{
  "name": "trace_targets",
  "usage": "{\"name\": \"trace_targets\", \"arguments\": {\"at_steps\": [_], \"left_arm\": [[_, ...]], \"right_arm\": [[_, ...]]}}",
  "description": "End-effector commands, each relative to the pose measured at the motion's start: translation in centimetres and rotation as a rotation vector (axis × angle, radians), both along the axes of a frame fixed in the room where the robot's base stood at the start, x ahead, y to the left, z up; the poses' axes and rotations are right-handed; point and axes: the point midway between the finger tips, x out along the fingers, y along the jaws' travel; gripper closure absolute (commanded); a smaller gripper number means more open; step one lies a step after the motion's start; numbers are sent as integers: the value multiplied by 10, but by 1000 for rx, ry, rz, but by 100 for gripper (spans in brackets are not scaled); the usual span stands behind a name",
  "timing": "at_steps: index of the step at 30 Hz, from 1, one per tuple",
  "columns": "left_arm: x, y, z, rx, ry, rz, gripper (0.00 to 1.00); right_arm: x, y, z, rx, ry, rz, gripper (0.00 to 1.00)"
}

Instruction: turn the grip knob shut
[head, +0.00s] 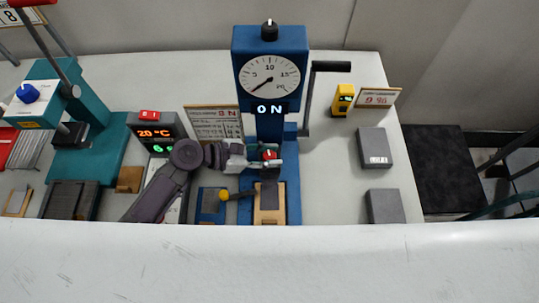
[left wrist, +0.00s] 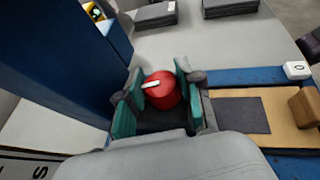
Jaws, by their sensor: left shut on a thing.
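The grip knob is red with a white pointer mark. In the head view the knob (head: 268,154) sits low on the front of the blue test stand (head: 254,49). My left gripper (head: 264,162) reaches it from the left and partly covers it. In the left wrist view the knob (left wrist: 161,92) stands between the teal pads of my left gripper (left wrist: 157,98), which is shut on it. The white mark points to the left there. My right gripper is not in view.
A dial gauge (head: 269,77) and a black lever (head: 312,95) are on the stand. A yellow meter (head: 342,99) and grey blocks (head: 374,148) lie to the right. A temperature display (head: 157,133) stands left. The table between stand and blocks is clear.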

Motion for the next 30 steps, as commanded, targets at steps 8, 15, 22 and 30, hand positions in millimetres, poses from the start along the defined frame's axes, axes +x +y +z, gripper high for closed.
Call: {"name": "trace_targets", "arguments": {"at_steps": [8, 15, 22, 30], "left_arm": [[1, 0, -1, 1, -1, -161, 99], [0, 0, -1, 1, 0, -227, 99], [0, 0, -1, 3, 1, -241, 99], [-1, 0, -1, 3, 2, -241, 61]], "right_arm": [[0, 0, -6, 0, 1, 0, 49], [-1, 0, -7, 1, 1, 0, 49], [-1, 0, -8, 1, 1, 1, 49], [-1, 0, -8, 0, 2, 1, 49]]}}
